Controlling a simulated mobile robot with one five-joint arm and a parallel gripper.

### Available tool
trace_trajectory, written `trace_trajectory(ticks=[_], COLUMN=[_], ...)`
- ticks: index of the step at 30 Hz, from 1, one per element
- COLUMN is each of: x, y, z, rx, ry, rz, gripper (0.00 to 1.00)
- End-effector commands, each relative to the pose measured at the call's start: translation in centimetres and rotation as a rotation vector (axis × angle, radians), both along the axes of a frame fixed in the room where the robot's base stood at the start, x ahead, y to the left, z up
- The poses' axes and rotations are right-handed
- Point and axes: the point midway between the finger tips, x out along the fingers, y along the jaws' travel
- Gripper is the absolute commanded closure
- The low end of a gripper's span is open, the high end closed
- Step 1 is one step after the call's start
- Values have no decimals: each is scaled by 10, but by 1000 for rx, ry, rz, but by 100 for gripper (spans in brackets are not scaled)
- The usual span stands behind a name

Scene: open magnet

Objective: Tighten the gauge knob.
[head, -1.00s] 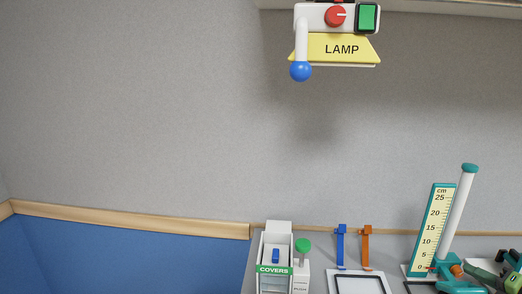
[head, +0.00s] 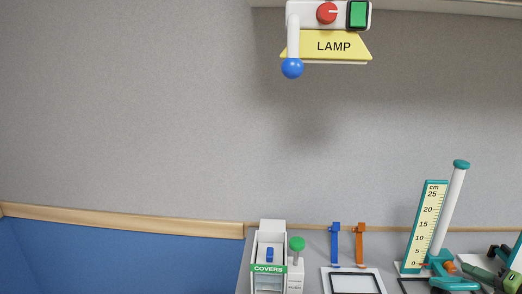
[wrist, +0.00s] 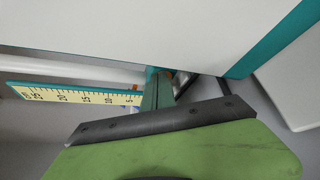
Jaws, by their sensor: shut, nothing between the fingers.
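The gauge has a yellow cm scale (head: 429,222) and a slanted white post (head: 450,210) with a teal cap, on a teal base at the lower right of the head view. A small orange knob (head: 450,267) shows low on the gauge. My green gripper (head: 468,268) is just right of the knob; contact cannot be told. In the wrist view, the fingers of my gripper (wrist: 158,88) are shut and empty, pointing toward the gauge's low end. The scale (wrist: 75,96) lies sideways there, with a bit of orange beyond the fingertips, partly hidden.
A white covers dispenser (head: 269,240) and a green-topped push pump (head: 297,244) stand left. Blue (head: 335,243) and orange (head: 360,243) straps hang behind a black-framed white panel. A lamp fixture (head: 330,46) hangs above. A large white panel (wrist: 180,30) lies close in the wrist view.

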Motion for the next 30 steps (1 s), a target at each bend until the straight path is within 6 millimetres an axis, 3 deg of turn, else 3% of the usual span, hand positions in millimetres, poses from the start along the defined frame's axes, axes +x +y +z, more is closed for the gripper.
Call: trace_trajectory(ticks=[10,19,30], x=[-47,-48,-48], y=[6,6,6], z=[0,2,60], rx=[0,0,0], ry=[0,0,0], rz=[-1,1,1], gripper=[100,100,100])
